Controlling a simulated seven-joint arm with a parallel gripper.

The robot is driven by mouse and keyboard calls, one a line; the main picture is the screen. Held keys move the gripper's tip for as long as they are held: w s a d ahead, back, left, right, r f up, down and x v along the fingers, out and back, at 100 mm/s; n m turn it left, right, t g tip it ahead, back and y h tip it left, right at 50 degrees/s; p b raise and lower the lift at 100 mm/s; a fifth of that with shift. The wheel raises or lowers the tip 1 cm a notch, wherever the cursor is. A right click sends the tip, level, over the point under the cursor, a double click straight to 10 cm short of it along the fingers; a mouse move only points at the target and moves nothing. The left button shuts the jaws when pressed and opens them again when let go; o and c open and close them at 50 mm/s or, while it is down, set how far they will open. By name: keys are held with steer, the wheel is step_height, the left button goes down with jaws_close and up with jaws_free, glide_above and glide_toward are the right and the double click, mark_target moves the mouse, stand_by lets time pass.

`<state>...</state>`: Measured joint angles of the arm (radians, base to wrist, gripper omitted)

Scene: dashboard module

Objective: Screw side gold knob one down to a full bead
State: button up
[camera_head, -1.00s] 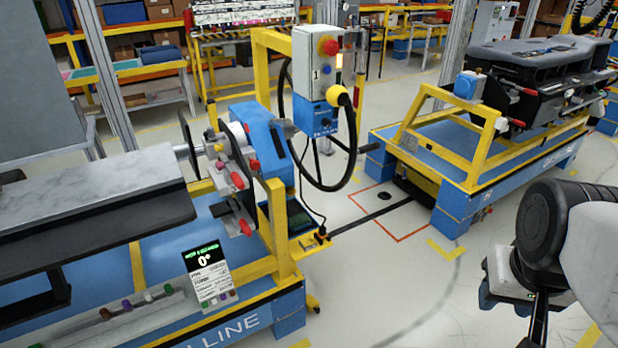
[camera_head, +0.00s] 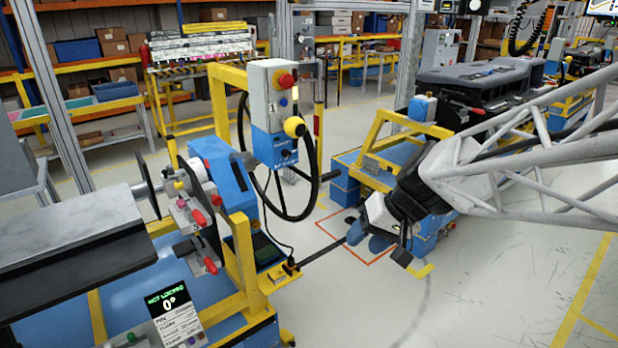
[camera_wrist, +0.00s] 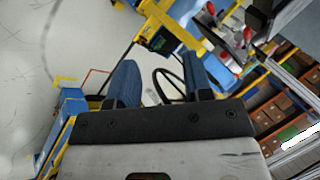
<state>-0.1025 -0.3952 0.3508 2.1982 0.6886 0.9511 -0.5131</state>
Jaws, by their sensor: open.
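My gripper (camera_head: 383,238) is in the right middle of the head view, in front of the far yellow-and-blue stand. It is empty. In the wrist view its two blue-padded fingers (camera_wrist: 160,78) are spread apart, with floor and fixture parts behind them. I cannot make out side gold knob one for certain in either view. A small yellowish round part (camera_head: 181,185) sits among red-handled clamps on the left fixture, too small to identify. My gripper is well to the right of that fixture.
The grey floor (camera_head: 470,290) at right front is open.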

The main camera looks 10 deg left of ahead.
steer(key=w+a+f+t+y, duration=0.1)
steer(key=w+a+f+y, duration=0.3)
steer(key=w+a, duration=0.5)
steer(key=w+a+f+y, duration=0.2)
steer(key=w+a+f, duration=0.5)
steer(key=w, duration=0.4)
steer(key=m+t+y, duration=0.1)
steer(key=t+y, duration=0.1)
steer(key=t, duration=0.3)
glide_toward(259, 224)
steer(key=a, duration=0.2)
steer(key=shift+w+d, duration=0.2)
steer(key=shift+w, duration=0.1)
steer(key=shift+a, duration=0.1)
steer(key=shift+f+x, duration=0.2)
steer(key=shift+x, duration=3.6)
steer(key=shift+c, duration=0.3)
